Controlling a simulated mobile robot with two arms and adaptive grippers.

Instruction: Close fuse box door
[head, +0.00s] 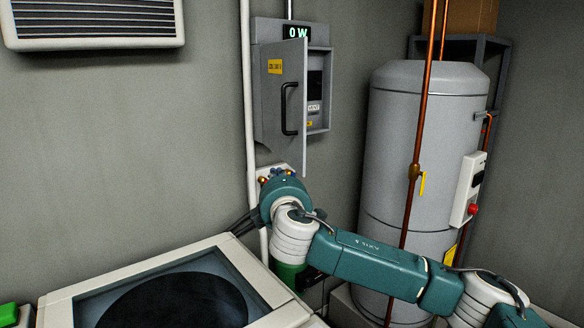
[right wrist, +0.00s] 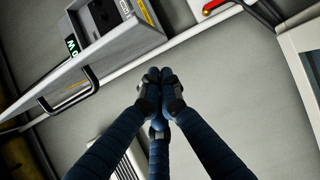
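The grey fuse box (head: 319,122) hangs on the wall in the head view, with a green "0 W" display on top. Its door (head: 270,105) is part open, swung out at the left, with a yellow label and a black handle (head: 284,108). Part of the dark inside shows to the right of the door. In the right wrist view the door (right wrist: 95,62) and handle (right wrist: 70,92) are at upper left. My right gripper (right wrist: 160,76) has its blue fingers together and empty, apart from the door. In the head view it is below the box, mostly hidden behind my wrist. My left gripper is out of view.
A tall grey tank (head: 410,150) with copper pipes stands to the right. A light-framed unit with a dark round top (head: 62,312) is at the lower left. A vent (head: 95,42) is on the upper left wall.

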